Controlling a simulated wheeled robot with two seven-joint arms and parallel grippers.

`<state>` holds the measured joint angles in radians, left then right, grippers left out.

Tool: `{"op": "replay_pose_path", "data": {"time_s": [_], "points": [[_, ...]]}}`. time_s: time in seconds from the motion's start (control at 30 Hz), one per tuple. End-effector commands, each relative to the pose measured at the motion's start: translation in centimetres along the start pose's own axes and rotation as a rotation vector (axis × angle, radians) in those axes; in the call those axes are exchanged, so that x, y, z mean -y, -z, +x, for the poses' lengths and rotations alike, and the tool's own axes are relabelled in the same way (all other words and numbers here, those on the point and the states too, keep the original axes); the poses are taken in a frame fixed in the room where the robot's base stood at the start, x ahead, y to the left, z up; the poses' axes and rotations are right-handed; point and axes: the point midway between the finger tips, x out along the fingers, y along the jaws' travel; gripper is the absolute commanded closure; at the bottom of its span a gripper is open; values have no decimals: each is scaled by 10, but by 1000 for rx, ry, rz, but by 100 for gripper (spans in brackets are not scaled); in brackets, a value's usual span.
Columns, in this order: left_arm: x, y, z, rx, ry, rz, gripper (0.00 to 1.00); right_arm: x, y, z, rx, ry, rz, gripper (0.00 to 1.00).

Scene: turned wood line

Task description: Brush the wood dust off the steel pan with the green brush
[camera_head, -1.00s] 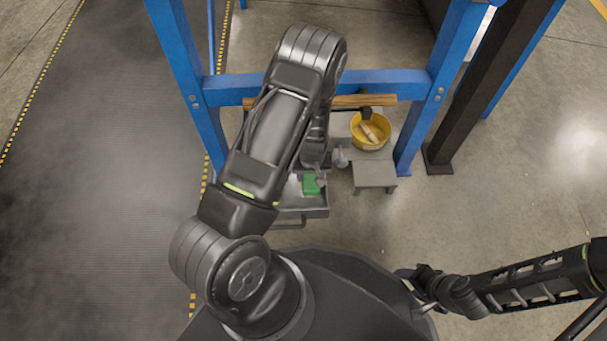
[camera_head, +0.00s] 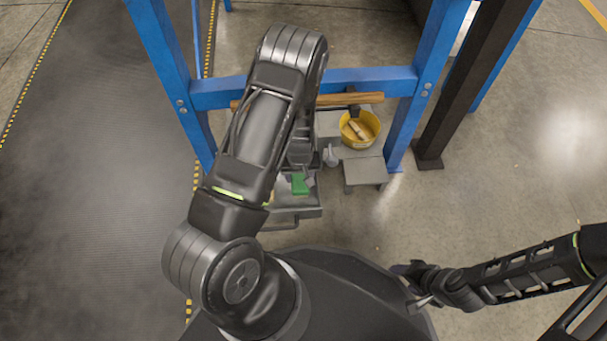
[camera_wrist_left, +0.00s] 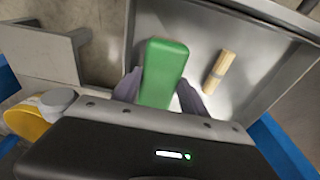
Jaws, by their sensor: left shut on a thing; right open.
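The green brush (camera_head: 300,184) is in my left gripper (camera_head: 304,176), over the steel pan (camera_head: 296,213) in the head view. In the left wrist view, the brush's green block (camera_wrist_left: 164,72) sits between the two fingers of the left gripper (camera_wrist_left: 158,92), which are shut on it. The grey pan (camera_wrist_left: 262,28) lies beneath, with a pale patch on its floor that may be wood dust. I cannot tell whether the brush touches the pan. My left arm hides much of the pan in the head view. My right gripper (camera_head: 416,291) is open and empty, away from the pan.
A small wooden piece (camera_wrist_left: 219,72) lies in the pan. A yellow bowl (camera_head: 372,122) holding a light wooden piece (camera_head: 357,130) stands behind a grey step (camera_head: 365,171). A blue frame (camera_head: 216,95) and a wooden bar (camera_head: 345,99) cross behind. Open floor lies to the right.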

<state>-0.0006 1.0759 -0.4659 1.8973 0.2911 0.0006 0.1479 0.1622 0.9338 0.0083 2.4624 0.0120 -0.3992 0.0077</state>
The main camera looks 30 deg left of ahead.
Motion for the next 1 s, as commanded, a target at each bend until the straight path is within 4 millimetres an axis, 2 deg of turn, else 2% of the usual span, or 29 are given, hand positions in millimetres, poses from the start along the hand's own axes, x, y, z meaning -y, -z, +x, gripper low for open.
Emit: {"op": "replay_pose_path", "data": {"time_s": [0.13, 0.3, 0.67, 1.0], "points": [[15, 0, -1, 2, 1, -5, 82, 0, 0, 0, 0, 0, 0, 47], [22, 0, -1, 1, 0, 0, 82, 0, 0, -1, 0, 0, 0, 47], [22, 2, 0, 0, 0, 0, 82, 0, 0, 0, 0, 0, 0, 47], [23, 19, 5, 0, 0, -1, 82, -3, -1, 7, 0, 0, 0, 47]]}}
